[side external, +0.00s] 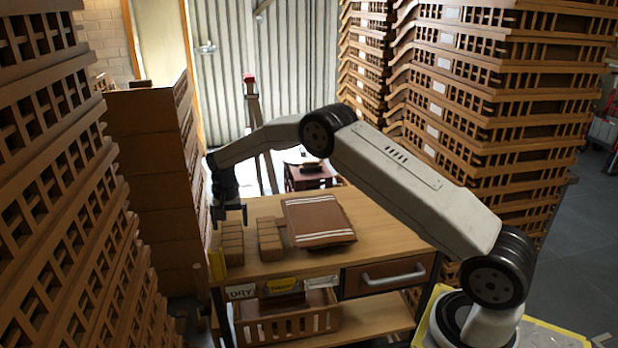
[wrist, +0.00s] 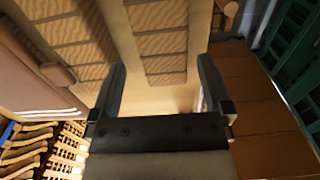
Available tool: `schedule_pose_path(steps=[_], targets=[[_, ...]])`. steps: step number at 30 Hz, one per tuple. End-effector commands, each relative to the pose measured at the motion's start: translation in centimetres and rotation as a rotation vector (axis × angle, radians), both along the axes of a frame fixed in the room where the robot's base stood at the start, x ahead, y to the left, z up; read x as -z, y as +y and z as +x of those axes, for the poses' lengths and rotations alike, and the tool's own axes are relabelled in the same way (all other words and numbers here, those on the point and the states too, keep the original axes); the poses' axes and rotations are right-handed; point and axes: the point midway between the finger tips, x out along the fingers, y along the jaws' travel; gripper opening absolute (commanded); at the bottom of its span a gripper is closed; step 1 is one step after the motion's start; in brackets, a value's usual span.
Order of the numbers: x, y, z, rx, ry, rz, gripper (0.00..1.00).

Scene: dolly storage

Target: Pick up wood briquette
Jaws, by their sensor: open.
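Light-brown wood briquettes lie in two rows on the wooden bench top. The left row (side external: 232,243) stands near the bench's left edge, and the second row (side external: 270,241) is just to its right. My gripper (side external: 229,213) points down over the far end of the left row, apart from it as far as I can tell. In the wrist view my gripper (wrist: 162,68) is open and empty. One row of briquettes (wrist: 158,44) shows between its fingers, and another row (wrist: 75,38) lies left of them. The exact height above the briquettes is unclear.
A brown package with white stripes (side external: 318,219) lies right of the rows on the bench (side external: 275,268). A slatted crate (side external: 290,323) sits on the lower shelf. Tall crate stacks (side external: 480,110) and brown boxes (side external: 150,170) stand around; the boxes are close to my gripper's left.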

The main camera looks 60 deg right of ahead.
Motion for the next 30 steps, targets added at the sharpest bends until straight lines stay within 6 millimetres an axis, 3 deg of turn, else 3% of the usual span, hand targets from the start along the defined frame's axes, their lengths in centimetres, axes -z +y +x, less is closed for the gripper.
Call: schedule_pose_path(steps=[11,21,30], targets=[[1.1,0.1,0.0,-0.001,0.0,0.0,1.0],[4.7,0.2,0.1,-0.001,0.001,-0.001,1.0],[5.7,0.2,0.1,0.0,-0.002,-0.001,1.0]])
